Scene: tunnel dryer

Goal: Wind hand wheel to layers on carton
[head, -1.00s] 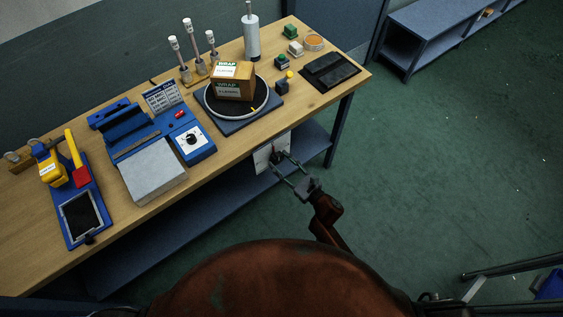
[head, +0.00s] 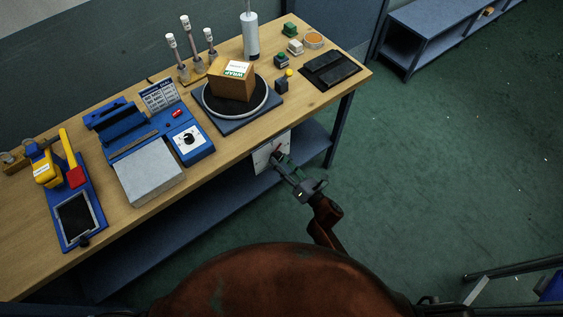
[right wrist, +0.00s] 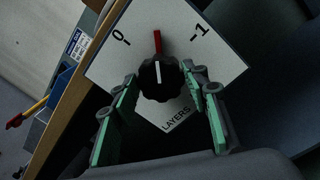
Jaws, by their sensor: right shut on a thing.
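The hand wheel is a black lobed knob (right wrist: 161,79) with a white line, on a white plate (right wrist: 205,55) marked 0, 1 and LAYERS. A red pointer (right wrist: 157,41) stands above the knob, between the two numbers. In the head view, the plate (head: 261,158) hangs below the table's front edge. My right gripper (right wrist: 162,97) is shut on the knob, its green-padded fingers at either side. It also shows in the head view (head: 281,162). The brown carton (head: 230,86) with a WRAP label sits on the round turntable (head: 238,115). My left gripper is out of view.
A blue device with a dial (head: 189,139) and grey plate (head: 150,173) stands left of the turntable. The lower shelf (head: 205,215) runs under the table.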

